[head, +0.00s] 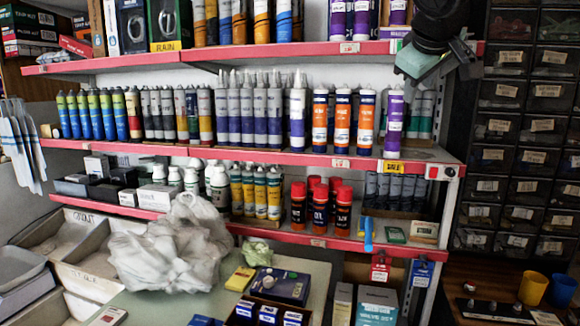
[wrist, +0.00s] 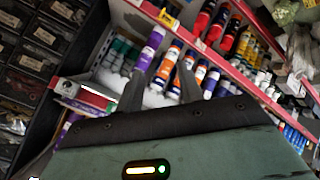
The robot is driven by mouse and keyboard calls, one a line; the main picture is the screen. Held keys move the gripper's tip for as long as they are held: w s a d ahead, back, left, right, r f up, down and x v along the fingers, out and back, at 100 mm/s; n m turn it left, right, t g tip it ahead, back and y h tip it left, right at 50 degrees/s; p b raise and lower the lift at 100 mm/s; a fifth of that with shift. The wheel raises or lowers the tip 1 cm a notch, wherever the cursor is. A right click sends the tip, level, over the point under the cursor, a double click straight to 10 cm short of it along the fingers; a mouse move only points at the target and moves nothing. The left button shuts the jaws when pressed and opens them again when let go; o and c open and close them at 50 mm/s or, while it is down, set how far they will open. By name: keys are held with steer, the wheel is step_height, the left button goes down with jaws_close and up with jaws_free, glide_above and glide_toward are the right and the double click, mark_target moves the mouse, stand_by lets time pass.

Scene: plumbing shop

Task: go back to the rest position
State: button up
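My gripper (wrist: 161,70) shows in the wrist view with its two dark fingers apart. Nothing is held between them; orange and white cartridges show beyond the gap. In the head view my gripper (head: 466,58) is at the top right, in front of the right end of the upper red-edged shelf. Its grey-green housing and the dark wrist above it hide part of that shelf end. A purple and white cartridge (head: 393,124) stands on the middle shelf below it; the same kind shows near the fingers in the wrist view (wrist: 149,50).
Orange cartridges (head: 341,122) stand beside the purple one on the middle shelf (head: 300,158). Red-capped bottles (head: 320,206) stand on the lower shelf. A dark drawer cabinet (head: 520,130) is at the right. A counter with a crumpled plastic bag (head: 172,250) and small boxes lies in front.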

steer(key=s+a+f+n+g+y+p, duration=0.1)
steer(key=s+a+f+g+y, duration=0.1)
steer(key=s+a+f, duration=0.6)
steer(key=s+a+f+n+g+y+p, duration=0.1)
steer(key=s+a+f+g, duration=0.2)
steer(key=s+f, duration=0.5)
steer(key=s+f+g+p, duration=0.1)
steer(key=s+f+g, duration=0.3)
steer(key=s+f, duration=1)
steer(key=s, duration=0.4)
steer(key=shift+s+a+f+g+y, duration=0.15)
steer(key=shift+s+f+g+y, duration=0.15)
steer(key=shift+s+g+y, duration=0.1)
